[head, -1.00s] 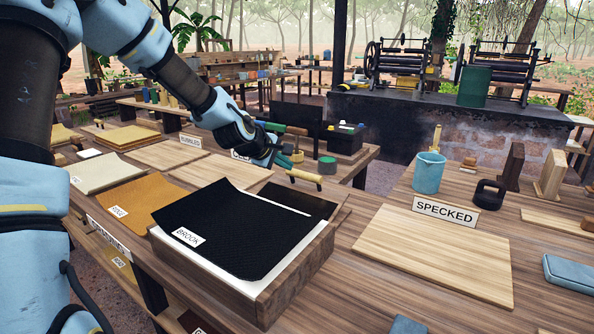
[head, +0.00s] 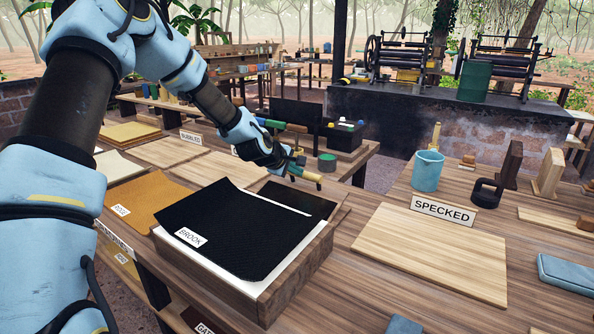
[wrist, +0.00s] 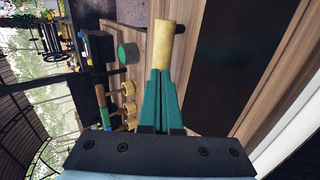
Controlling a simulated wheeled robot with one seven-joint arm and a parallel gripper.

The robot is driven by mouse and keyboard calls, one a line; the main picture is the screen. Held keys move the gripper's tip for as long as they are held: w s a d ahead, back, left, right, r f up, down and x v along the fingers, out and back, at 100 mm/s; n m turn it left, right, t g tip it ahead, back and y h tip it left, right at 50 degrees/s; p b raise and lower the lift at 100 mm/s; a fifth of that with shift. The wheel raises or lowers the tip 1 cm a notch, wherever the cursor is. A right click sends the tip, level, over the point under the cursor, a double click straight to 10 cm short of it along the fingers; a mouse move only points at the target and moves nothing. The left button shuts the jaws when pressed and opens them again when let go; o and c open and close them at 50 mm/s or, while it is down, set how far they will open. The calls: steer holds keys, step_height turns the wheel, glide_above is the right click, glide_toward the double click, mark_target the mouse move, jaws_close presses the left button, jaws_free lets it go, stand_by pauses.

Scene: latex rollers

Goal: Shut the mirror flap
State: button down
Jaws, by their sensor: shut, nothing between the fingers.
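A dark, glossy flat panel (head: 303,199) lies at the back of a wooden box with a white top; it looks like the mirror flap, but I cannot tell for sure. It fills the right of the wrist view (wrist: 232,70) as a dark strip with wood beside it. My gripper (head: 296,164) is just beyond the panel's back side, with its green fingers together and empty. In the wrist view the fingertips (wrist: 160,75) meet the end of a yellow cylinder (wrist: 164,42); whether they touch it is unclear. That cylinder also shows in the head view (head: 306,174).
A black sheet labelled BROOK (head: 235,228) covers much of the box top (head: 285,285). A blue mug (head: 428,172) stands beyond. A green round tin (head: 327,163) is near my gripper.

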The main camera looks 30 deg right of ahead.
mark_target(296, 190)
steer(key=shift+f, duration=0.1)
steer(key=b+x, duration=0.4)
steer(key=shift+d+f, duration=0.1)
steer(key=shift+f, duration=0.05)
stand_by(0.4)
